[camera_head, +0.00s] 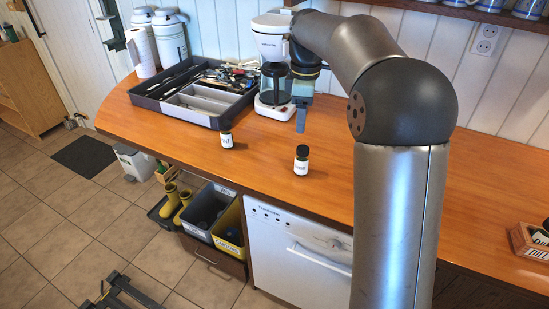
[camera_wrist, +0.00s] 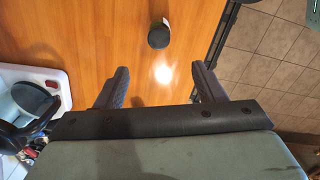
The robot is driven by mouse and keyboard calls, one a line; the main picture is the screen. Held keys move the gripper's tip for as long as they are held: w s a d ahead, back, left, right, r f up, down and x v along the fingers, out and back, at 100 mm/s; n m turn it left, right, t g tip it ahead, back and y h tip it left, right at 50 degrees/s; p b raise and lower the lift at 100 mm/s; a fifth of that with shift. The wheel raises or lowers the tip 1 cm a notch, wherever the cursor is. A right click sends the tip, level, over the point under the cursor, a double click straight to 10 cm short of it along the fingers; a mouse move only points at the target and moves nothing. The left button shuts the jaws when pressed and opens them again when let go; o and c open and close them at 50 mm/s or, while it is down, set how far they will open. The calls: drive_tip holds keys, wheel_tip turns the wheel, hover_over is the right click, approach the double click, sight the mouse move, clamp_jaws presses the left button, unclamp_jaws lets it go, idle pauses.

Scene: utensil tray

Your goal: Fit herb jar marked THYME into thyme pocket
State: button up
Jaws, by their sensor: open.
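Two small dark-lidded jars with pale labels stand upright on the wooden counter: a left jar (camera_head: 226,136) near the tray corner and a right jar (camera_head: 301,160) nearer the front edge. Their labels are too small to read, so I cannot tell which is THYME. My gripper (camera_head: 301,122) is beside the coffee maker, behind the right jar. In the wrist view my gripper (camera_wrist: 160,80) is open and empty, with one dark round jar lid (camera_wrist: 159,36) beyond the fingertips. A wooden rack (camera_head: 521,238) with a DILL label is at the far right; no thyme pocket is readable.
A white coffee maker (camera_head: 270,105) stands close beside my gripper. A grey utensil tray (camera_head: 206,119) full of cutlery lies at the back left. The counter between the right jar and the rack looks clear, partly hidden by my arm. The front edge drops to a dishwasher (camera_head: 290,255).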

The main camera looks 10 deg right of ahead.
sight(302, 161)
drive_tip(key=f, duration=1)
drive_tip(key=shift+s+d, duration=0.2)
drive_tip(key=shift+d, duration=0.1)
drive_tip(key=shift+w+d+f+p, duration=0.1)
drive_tip(key=shift+f+p, duration=0.3)
drive_tip(key=shift+f, duration=1.15)
drive_tip(key=shift+w+d+f+p, duration=0.1)
drive_tip(key=shift+f+p, duration=0.25)
drive_tip(key=shift+f, duration=1.2)
drive_tip(key=shift+s, duration=0.1)
drive_tip(key=c, duration=1)
drive_tip(key=shift+c, duration=0.6)
drive_tip(key=shift+r, duration=0.1)
